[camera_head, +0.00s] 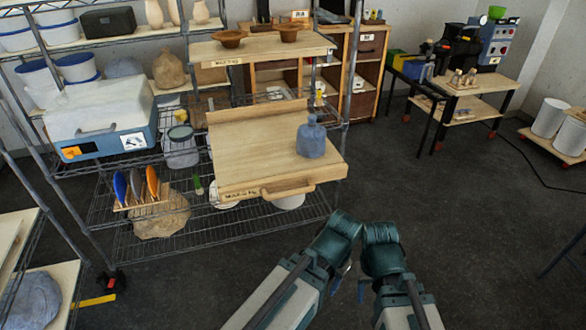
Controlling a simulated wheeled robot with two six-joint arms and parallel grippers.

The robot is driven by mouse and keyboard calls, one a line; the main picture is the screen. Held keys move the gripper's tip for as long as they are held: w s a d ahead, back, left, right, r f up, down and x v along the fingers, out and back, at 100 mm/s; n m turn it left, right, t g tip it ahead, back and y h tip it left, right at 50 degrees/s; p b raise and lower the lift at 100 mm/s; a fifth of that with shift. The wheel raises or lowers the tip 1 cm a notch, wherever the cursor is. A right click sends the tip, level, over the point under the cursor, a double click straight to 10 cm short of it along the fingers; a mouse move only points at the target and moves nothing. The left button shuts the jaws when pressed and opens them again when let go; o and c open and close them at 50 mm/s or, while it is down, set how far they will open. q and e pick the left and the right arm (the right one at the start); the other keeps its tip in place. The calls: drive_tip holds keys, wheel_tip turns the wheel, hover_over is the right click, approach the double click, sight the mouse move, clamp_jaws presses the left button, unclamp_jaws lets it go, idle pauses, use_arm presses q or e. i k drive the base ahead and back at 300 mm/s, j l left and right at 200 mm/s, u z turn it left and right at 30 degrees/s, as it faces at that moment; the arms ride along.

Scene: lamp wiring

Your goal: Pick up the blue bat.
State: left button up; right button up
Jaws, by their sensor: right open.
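The blue bat (119,188) is a thin disc standing on edge at the left end of a small wooden rack (148,207). The rack is on the lower wire shelf at the left, and other discs stand beside the blue one. My two arms come in at the bottom centre, folded and well apart from the bat. My right gripper (363,287) shows only as a small part beside its arm; it is open, and I see nothing held. My left gripper is mostly hidden by its arm, so its jaws cannot be made out.
A wooden board (233,158) with a blue-grey bottle (311,138) juts from the shelving above and right of the rack. A wrapped lump (163,218) lies beside the rack. A shelf post (62,160) stands left of it. The floor (480,230) at right is clear.

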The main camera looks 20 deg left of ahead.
sight(120, 185)
drive_tip(key=u, duration=1.8)
